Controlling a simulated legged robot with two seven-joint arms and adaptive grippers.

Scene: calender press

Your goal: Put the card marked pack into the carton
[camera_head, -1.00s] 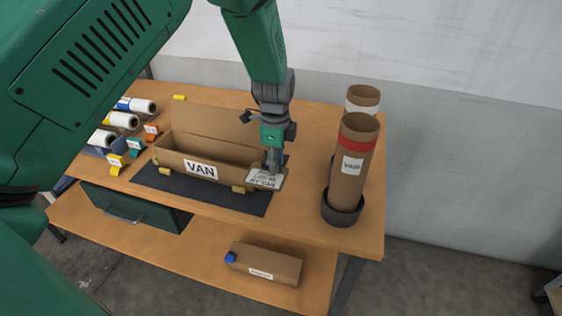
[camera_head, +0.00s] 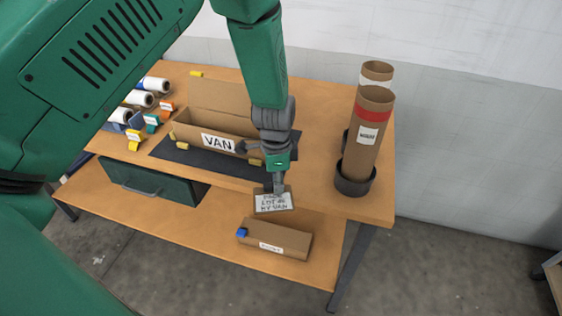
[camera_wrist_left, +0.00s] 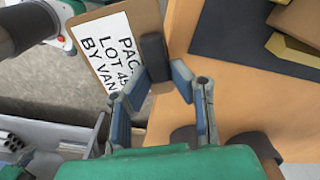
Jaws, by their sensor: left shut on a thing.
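The card (camera_head: 273,204) is a brown board with a white label. The left wrist view shows it (camera_wrist_left: 112,62) close up, reading "PAC…", "LOT 45", "BY VAN"; a dark tab on it hides part of the text. My left gripper (camera_head: 277,186) is shut on this card, at the table's front edge. Its fingers also show in the left wrist view (camera_wrist_left: 157,78) at the dark tab. The open carton (camera_head: 183,131), marked VAN, stands on a dark mat (camera_head: 178,158), behind and left of the card. My right gripper is not in view.
Two cardboard tubes stand at the right, the nearer one (camera_head: 373,130) in a dark round holder (camera_head: 354,181). White rolls (camera_head: 147,98) and coloured clips lie at the left. A closed box (camera_head: 283,240) lies on the lower shelf (camera_head: 190,222). A drawer (camera_head: 140,186) is under the tabletop.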

